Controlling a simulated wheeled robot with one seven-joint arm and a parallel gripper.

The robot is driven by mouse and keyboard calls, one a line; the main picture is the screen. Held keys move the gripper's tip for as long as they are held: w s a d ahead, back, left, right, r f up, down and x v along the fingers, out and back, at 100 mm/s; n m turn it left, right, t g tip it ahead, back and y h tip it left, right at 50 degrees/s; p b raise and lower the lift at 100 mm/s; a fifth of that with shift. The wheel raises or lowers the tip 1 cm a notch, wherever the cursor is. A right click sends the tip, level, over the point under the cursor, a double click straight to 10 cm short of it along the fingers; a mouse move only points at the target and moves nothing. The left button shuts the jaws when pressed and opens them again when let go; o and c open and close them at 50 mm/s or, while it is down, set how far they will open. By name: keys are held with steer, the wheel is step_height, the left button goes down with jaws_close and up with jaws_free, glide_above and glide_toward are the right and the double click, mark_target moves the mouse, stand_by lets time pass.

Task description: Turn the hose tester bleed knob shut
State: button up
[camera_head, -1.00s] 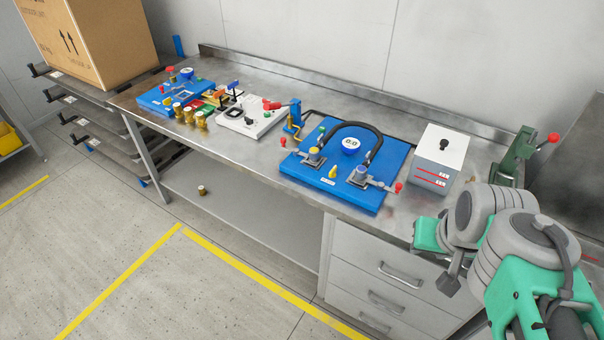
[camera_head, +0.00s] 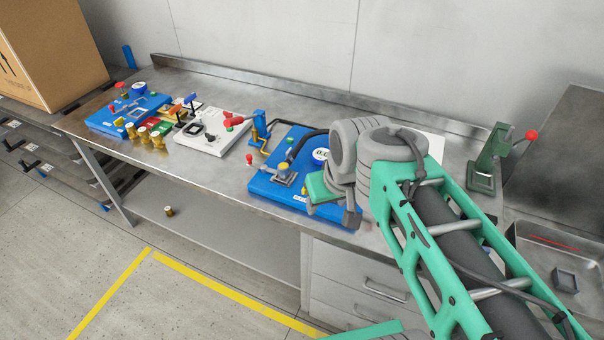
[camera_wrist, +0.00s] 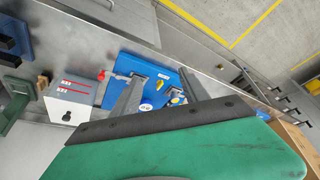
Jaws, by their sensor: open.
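The hose tester is a blue board (camera_head: 262,188) on the bench with a black hose and a round digital gauge (camera_head: 320,155), partly hidden by my arm. A small yellow knob near the front of the board, probably the bleed knob, shows in the wrist view (camera_wrist: 160,84); its turn position is too small to read. In the wrist view my gripper (camera_wrist: 163,76) is open, its two grey fingers apart over the board, with the yellow knob seen between them. No contact is visible. In the head view my arm hides most of the gripper.
A grey-white box (camera_wrist: 70,102) with red markings stands beside the board. A green lever device (camera_head: 487,165) stands at the bench's right. A white panel (camera_head: 205,135), several brass fittings and another blue board (camera_head: 125,112) lie left. A cardboard box (camera_head: 50,50) is at far left.

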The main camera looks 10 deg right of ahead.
steer(key=shift+o, duration=1)
steer(key=w+f+n+g+y+b, duration=0.1)
steer(key=w+f+n+b, duration=0.1)
steer(key=w, duration=0.8)
steer(key=shift+w+d+f+n, duration=0.3)
steer(key=shift+f+n, duration=0.5)
steer(key=w+f+n, duration=0.2)
steer(key=w+f, duration=0.2)
steer(key=f, duration=0.1)
steer(key=w+f+n+y+b, duration=0.1)
steer(key=w+f+n, duration=0.1)
steer(key=w+f, duration=0.3)
steer(key=w+d+f+n+y, duration=0.1)
steer(key=w+f+n, duration=0.1)
steer(key=w+f, duration=0.2)
steer(key=shift+w+f+g+b, duration=0.2)
steer(key=shift+f, duration=0.65)
steer(key=shift+w+f+g+b, duration=0.15)
steer(key=shift+w+f+g, duration=0.05)
steer(key=shift+f, duration=0.65)
steer(key=shift+c, duration=0.3)
steer(key=c, duration=1.3)
